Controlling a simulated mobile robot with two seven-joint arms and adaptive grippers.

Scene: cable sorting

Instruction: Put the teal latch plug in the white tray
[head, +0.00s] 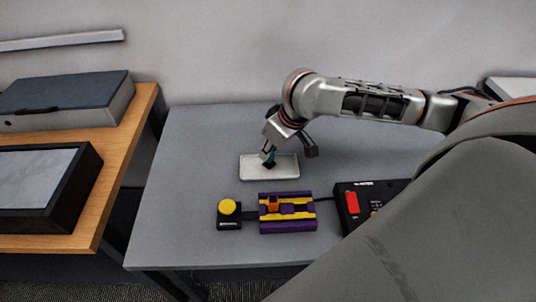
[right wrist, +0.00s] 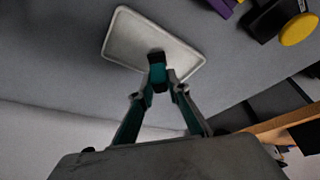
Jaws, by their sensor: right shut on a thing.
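The white tray (head: 287,172) lies on the grey table in the head view. It also shows in the right wrist view (right wrist: 128,36). My right gripper (head: 268,156) is over the left part of the tray, pointing down. In the right wrist view my right gripper (right wrist: 159,82) is shut on the teal latch plug (right wrist: 159,75), a small teal piece with a dark end. The plug is in front of the tray in that view; whether it touches the tray cannot be told. My left gripper is not in view.
A purple and yellow fixture (head: 288,226) with an orange piece stands in front of the tray. A yellow button box (head: 229,214) is left of it, and a black box with a red switch (head: 352,203) is right.

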